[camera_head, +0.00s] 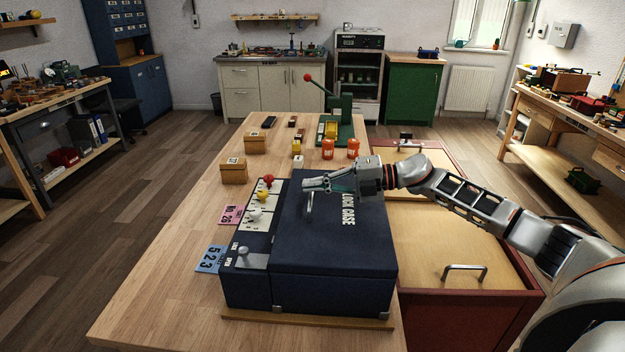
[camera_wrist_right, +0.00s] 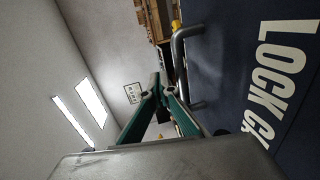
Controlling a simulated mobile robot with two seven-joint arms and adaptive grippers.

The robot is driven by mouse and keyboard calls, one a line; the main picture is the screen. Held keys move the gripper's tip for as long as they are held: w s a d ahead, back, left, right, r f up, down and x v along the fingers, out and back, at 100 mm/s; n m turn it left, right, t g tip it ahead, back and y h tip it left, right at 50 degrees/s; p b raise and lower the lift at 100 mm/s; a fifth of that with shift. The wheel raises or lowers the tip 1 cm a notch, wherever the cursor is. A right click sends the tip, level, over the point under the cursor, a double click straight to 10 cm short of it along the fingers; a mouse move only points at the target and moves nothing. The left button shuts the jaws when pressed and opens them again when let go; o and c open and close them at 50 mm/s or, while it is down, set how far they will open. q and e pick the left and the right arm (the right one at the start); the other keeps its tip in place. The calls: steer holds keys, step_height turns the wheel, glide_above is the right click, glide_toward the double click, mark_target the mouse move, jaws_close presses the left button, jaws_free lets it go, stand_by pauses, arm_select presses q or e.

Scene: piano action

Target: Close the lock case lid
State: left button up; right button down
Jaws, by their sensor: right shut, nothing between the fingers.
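The dark blue lock case (camera_head: 330,292) stands on the wooden table. Its lid (camera_head: 345,240), lettered LOCK CASE, lies flat over the case; I cannot tell whether it is fully seated. A grey bar handle (camera_head: 310,203) is on the lid near its left edge. My right gripper (camera_head: 305,184) is shut and empty, above the lid close to the handle. In the right wrist view, the shut fingertips (camera_wrist_right: 158,82) are beside the handle (camera_wrist_right: 181,62), not around it, and the lid (camera_wrist_right: 235,70) fills the right side. My left gripper is not in view.
Left of the lid is a strip with red, yellow and white knobs (camera_head: 262,195) and a lever (camera_head: 243,257). Pink (camera_head: 231,214) and blue (camera_head: 211,259) number cards lie beside it. Orange containers (camera_head: 328,148) and cardboard boxes (camera_head: 233,171) stand behind. The table's left front is clear.

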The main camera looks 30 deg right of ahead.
stand_by(0.5)
step_height(320, 180, up, 5)
steer(key=p, duration=0.3)
arm_select(q)
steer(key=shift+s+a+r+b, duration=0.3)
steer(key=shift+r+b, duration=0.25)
steer(key=shift+b, duration=0.15)
arm_select(e)
step_height(320, 180, up, 9)
glide_above(320, 207)
steer(key=shift+s+d+f, duration=0.2)
steer(key=shift+s+d, duration=0.1)
steer(key=shift+d, duration=0.15)
